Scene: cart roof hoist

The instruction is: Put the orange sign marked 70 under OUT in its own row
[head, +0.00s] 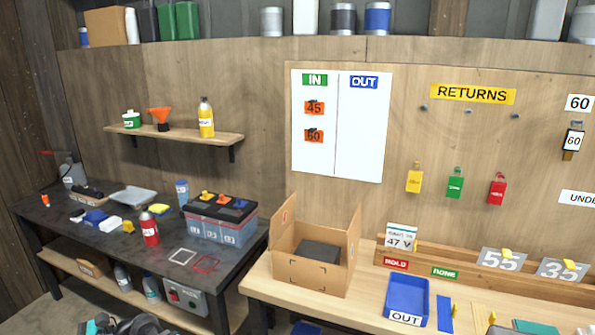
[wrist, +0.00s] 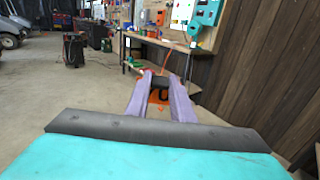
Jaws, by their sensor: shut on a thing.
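The white board (head: 340,165) hangs on the wood wall in the head view. It has a green IN label (head: 315,79) on the left and a blue OUT label (head: 363,82) on the right. Orange signs marked 45 (head: 314,107) and 60 (head: 313,136) hang under IN. The OUT column is bare. In the wrist view my gripper (wrist: 159,82) is shut on a black grip piece with an orange sign (wrist: 158,98) behind it. Only part of a dark digit, like a 0, shows; the fingers hide the rest. The sign is away from the board.
Below the board stand an open cardboard box (head: 312,265) and a blue OUT tray (head: 407,298) on the light bench. A dark bench (head: 120,245) with a battery and bottles is at left.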

